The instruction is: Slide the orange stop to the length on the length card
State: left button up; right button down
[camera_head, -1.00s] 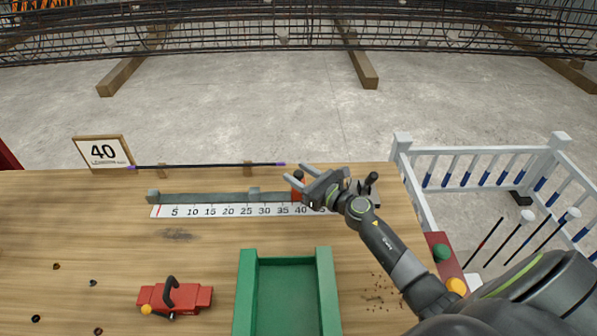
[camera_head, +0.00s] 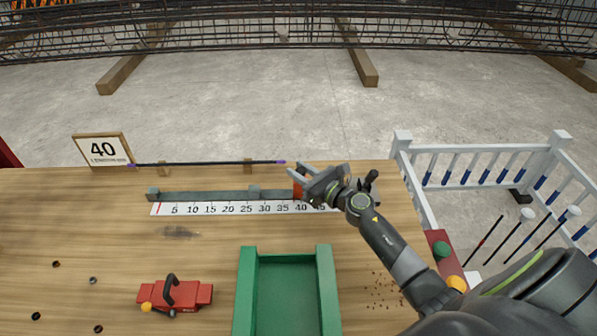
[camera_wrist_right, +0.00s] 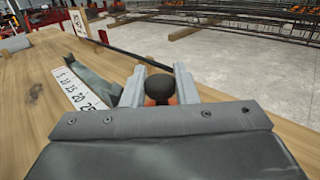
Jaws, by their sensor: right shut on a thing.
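The length card (camera_head: 103,151) reads 40 and stands in a wooden frame at the back left of the table. The scale (camera_head: 228,209) is a white strip with marks in fives, in front of a grey rail (camera_head: 208,196). The orange stop (camera_head: 298,190) is on the rail near the 40 mark, partly hidden by my right gripper (camera_head: 303,181). In the right wrist view, the stop's dark round knob (camera_wrist_right: 159,83) with orange below sits between the two fingers (camera_wrist_right: 159,86), which are shut on it. My left gripper is not in view.
A dark rod (camera_head: 210,164) with purple ends lies on wooden supports behind the rail. A green tray (camera_head: 248,290) and a red tool (camera_head: 175,295) are nearer the front. A red panel with green and yellow buttons (camera_head: 441,252) is at the right.

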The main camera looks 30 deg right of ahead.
jog(key=shift+s+d+f+b, duration=0.1)
jog(key=shift+s+d+b, duration=0.1)
jog(key=shift+d, duration=0.25)
jog(key=shift+s+d+b, duration=0.2)
jog(key=shift+d, duration=0.25)
jog(key=shift+s+d, duration=0.1)
jog(key=c, duration=1.2)
grip_release()
